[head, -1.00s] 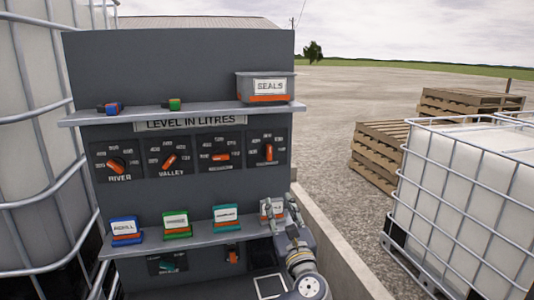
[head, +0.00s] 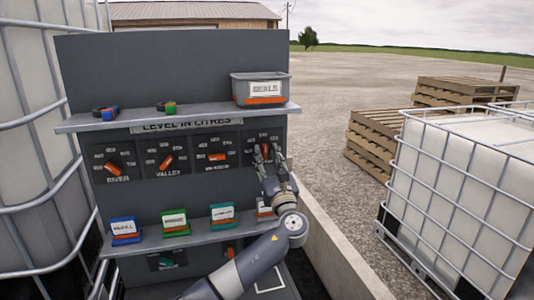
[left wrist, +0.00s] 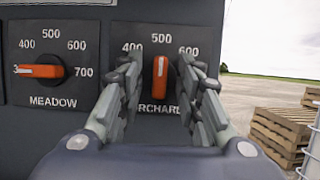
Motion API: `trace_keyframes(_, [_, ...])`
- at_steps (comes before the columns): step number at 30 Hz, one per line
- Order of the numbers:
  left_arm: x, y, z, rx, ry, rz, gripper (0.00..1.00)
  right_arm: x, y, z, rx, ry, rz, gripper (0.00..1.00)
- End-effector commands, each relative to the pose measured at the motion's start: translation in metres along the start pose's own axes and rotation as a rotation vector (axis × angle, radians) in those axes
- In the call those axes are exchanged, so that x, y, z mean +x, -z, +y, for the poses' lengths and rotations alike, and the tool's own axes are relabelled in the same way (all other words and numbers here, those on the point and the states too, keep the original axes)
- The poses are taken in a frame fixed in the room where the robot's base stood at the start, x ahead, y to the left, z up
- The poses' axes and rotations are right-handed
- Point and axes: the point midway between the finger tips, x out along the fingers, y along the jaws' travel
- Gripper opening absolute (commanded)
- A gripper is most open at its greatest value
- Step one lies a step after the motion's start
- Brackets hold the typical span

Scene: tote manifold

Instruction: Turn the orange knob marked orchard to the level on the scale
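The orange knob marked orchard (left wrist: 160,77) stands upright on its dark dial plate, in line with the 500 mark. It also shows in the head view (head: 264,149), partly covered by my fingers. My left gripper (head: 269,153) is in front of this knob. In the left wrist view its two fingers stand apart, one on each side of the knob, with gaps showing; it is open and holds nothing. The fingers cover parts of the orchard name and the lower scale. My right gripper is not in view.
The meadow knob (left wrist: 40,71) lies level on the left. Valley (head: 166,160) and river (head: 114,166) knobs are farther left. A shelf with a seals bin (head: 262,88) juts out above the dials. A lower shelf holds several labelled blocks, including a green one (head: 174,222).

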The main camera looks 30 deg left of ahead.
Motion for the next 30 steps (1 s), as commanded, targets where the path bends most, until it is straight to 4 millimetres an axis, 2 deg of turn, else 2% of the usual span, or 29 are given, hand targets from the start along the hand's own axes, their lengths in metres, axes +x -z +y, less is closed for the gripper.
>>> trace_keyframes(8, [0.002,0.001,0.0,0.0,0.0,0.001,0.33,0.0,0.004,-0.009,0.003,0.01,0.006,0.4])
trace_keyframes(9, [0.002,0.001,0.0,0.0,0.0,0.001,0.3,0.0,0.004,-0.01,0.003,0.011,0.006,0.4])
trace_keyframes(13, [0.002,0.001,0.0,0.0,0.0,0.001,0.01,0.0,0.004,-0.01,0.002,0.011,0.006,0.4])
trace_keyframes(23, [0.003,0.0,0.0,-0.008,-0.003,-0.002,0.0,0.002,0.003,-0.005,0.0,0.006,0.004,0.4])
trace_keyframes(30, [0.002,0.002,0.0,-0.083,-0.034,-0.003,0.0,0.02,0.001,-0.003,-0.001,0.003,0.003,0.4])
